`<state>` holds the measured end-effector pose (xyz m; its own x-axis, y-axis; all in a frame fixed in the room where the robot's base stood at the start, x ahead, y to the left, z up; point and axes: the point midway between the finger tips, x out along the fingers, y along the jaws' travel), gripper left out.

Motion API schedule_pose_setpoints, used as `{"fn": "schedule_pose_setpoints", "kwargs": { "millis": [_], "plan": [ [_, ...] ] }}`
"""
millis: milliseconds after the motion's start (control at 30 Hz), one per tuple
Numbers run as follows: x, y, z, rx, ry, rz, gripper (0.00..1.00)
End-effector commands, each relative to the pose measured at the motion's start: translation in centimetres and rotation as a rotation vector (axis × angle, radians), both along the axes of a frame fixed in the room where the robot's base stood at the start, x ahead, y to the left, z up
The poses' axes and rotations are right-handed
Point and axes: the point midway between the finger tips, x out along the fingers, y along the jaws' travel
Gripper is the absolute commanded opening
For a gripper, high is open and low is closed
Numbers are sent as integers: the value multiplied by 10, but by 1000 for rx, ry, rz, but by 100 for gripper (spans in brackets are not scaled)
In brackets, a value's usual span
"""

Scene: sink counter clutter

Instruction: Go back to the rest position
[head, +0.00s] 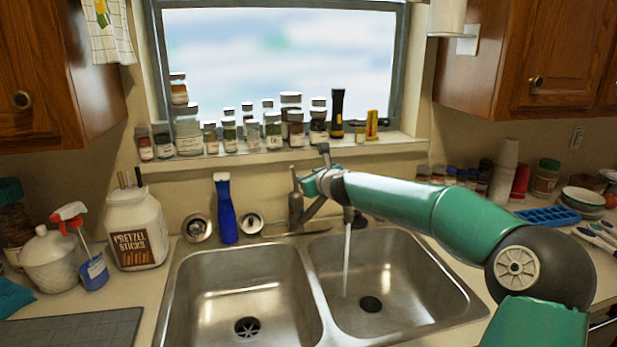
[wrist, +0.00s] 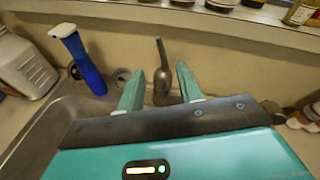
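My green arm reaches from the right across the sink in the head view, with my gripper (head: 312,183) near the faucet (head: 297,208) behind the sink. In the wrist view my gripper (wrist: 158,78) has its two green fingers spread apart with nothing held. The metal faucet (wrist: 162,82) shows in the gap beyond them, its upright lever at the top. I cannot tell whether a finger touches it. A stream of water (head: 347,262) runs into the right basin. Part of the faucet is hidden behind my arm.
A double steel sink (head: 312,300) fills the middle. A blue bottle (head: 225,212) stands behind it, left of the faucet. A pretzel jar (head: 136,238) and spray bottle (head: 88,255) stand left. Several jars line the windowsill (head: 275,152). Wooden cabinets (head: 545,55) hang at upper right.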

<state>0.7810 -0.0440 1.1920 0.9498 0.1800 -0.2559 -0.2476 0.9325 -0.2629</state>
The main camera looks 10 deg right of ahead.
Motion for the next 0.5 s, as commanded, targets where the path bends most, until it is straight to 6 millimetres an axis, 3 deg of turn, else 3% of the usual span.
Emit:
{"fn": "schedule_pose_setpoints", "kwargs": {
  "millis": [133, 233, 400, 500],
  "plan": [
    [-8, 20, -3, -86, 7, 50, 36],
    [-26, 51, -10, -266, 20, 148, 36],
    [-81, 103, -29, -700, 48, 385, 36],
    [-118, 119, -38, -943, 63, 520, 36]
  ]
}}
